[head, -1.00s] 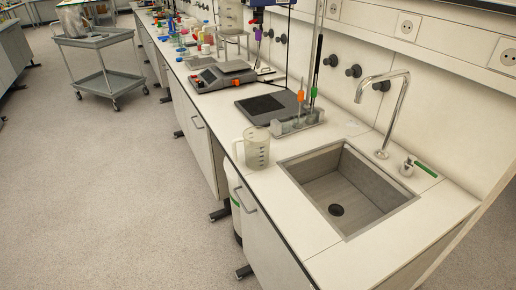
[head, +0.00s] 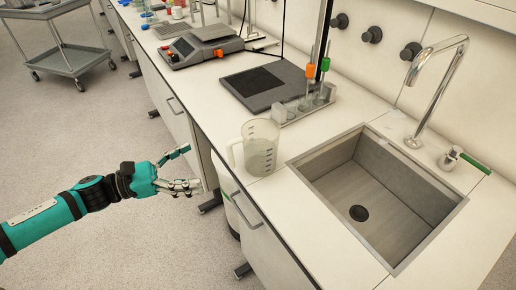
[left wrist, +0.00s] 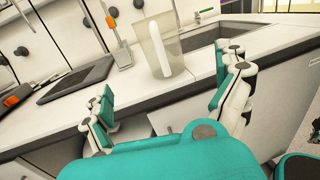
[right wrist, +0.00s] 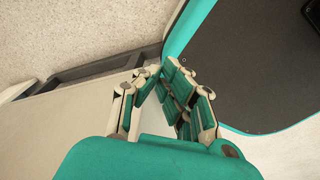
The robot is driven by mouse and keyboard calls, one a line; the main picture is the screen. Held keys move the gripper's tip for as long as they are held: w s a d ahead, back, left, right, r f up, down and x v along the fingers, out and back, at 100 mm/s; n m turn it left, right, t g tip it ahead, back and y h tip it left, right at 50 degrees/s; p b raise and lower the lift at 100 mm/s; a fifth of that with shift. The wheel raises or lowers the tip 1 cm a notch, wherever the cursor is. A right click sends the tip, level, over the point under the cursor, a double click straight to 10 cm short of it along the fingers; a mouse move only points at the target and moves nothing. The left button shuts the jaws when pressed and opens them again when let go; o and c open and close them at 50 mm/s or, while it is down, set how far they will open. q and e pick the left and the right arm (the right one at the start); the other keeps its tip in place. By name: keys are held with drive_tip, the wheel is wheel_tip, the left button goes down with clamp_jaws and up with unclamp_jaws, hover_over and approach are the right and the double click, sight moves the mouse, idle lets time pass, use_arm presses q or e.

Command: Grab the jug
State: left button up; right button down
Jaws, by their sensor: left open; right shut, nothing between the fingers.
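The jug (head: 262,150) is a clear, translucent measuring jug with a handle on its left side. It stands upright on the white counter just left of the sink. My left gripper (head: 188,168) is open and empty, left of the jug and out in front of the counter edge. In the left wrist view the jug (left wrist: 160,46) shows ahead, beyond and between the open fingers (left wrist: 165,95), with its handle facing me. My right gripper (right wrist: 165,88) shows only in the right wrist view, shut and empty, away from the jug.
The sink (head: 380,200) with its tall tap (head: 440,80) is right of the jug. A rack (head: 305,106) with orange and green-topped items and a dark flat plate device (head: 262,84) stand behind it. A scale (head: 200,48) is further back.

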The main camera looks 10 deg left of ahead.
sight(231, 153)
use_arm(q)
drive_tip(key=p+x, duration=0.3)
drive_tip(key=x, duration=0.7)
drive_tip(key=shift+w+r, duration=0.15)
drive_tip(key=shift+w, duration=0.05)
drive_tip(key=shift+w+d, duration=0.3)
drive_tip(key=shift+d, duration=0.15)
drive_tip(key=p+x, duration=0.2)
drive_tip(key=x, duration=0.2)
drive_tip(key=shift+s+d+r+p, duration=0.1)
drive_tip(key=shift+d+r+p, duration=0.15)
drive_tip(key=shift+p, duration=0.15)
drive_tip(key=shift+w+d+f, duration=0.2)
drive_tip(key=shift+d, duration=0.05)
use_arm(e)
wheel_tip(231, 153, up, 6)
drive_tip(key=s, duration=0.1)
drive_tip(key=shift+s+d, duration=0.3)
drive_tip(key=shift+d, duration=0.1)
use_arm(q)
drive_tip(key=c, duration=1.6)
use_arm(e)
drive_tip(key=shift+w+a, duration=0.1)
drive_tip(key=shift+a, duration=0.1)
use_arm(q)
drive_tip(key=shift+r, duration=0.25)
use_arm(e)
drive_tip(key=shift+a+f, duration=0.1)
drive_tip(key=shift+a, duration=0.05)
